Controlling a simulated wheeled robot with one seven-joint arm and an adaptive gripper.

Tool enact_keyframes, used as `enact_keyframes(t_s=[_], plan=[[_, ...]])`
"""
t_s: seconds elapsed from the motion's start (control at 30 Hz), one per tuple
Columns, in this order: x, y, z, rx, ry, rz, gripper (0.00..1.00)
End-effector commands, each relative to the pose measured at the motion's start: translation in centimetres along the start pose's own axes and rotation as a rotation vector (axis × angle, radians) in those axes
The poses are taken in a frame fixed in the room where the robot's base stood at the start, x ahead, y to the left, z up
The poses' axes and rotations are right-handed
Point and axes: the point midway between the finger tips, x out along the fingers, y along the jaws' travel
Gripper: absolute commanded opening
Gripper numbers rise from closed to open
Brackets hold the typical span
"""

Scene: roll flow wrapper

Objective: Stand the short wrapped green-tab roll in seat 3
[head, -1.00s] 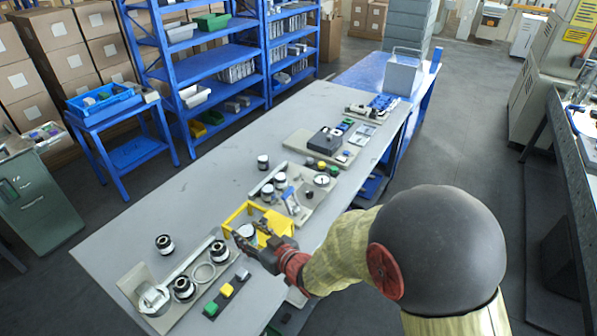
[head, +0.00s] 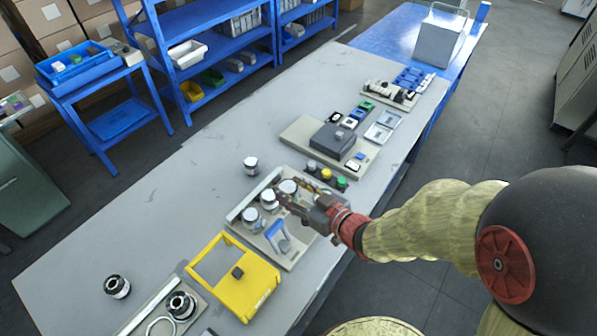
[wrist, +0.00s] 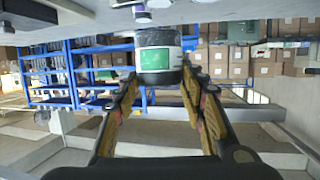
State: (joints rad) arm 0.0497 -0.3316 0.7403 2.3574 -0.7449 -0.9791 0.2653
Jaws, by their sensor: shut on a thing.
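My gripper (head: 281,202) is shut on a white-wrapped roll (head: 288,187), held over the far part of the pale seat tray (head: 301,240). In the wrist view the roll (wrist: 152,38) sits between my fingertips (wrist: 160,84), with a green tab (wrist: 155,58) facing the camera and dark bands around it. Two other white-topped rolls, a middle one (head: 268,199) and a nearer one (head: 252,217), stand on the tray in line with it. Seat numbers are not legible, and I cannot tell whether the held roll touches a seat.
A yellow frame (head: 262,298) stands nearer on the bench, beside the tray. A blue-fronted piece (head: 277,235) stands on the tray close to my gripper. Another roll (head: 250,165) stands on the bench behind the tray.

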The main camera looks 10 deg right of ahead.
Motion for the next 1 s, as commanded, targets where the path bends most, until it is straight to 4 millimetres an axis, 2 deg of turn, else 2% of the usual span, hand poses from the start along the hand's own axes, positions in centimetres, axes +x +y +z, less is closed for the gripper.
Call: enact_keyframes(t_s=[0.17, 0.57, 0.7, 0.83, 1.0], plan=[[0.7, -0.1, 0.6, -0.004, -0.001, -0.014, 0.07], [8.4, 5.0, 2.5, -0.002, -0.001, -0.01, 0.07], [10.7, 6.2, 4.5, -0.002, -0.002, -0.011, 0.07], [12.1, 7.0, 5.5, -0.003, -0.001, -0.011, 0.07], [12.8, 7.4, 5.9, -0.004, 0.0, -0.01, 0.07]])
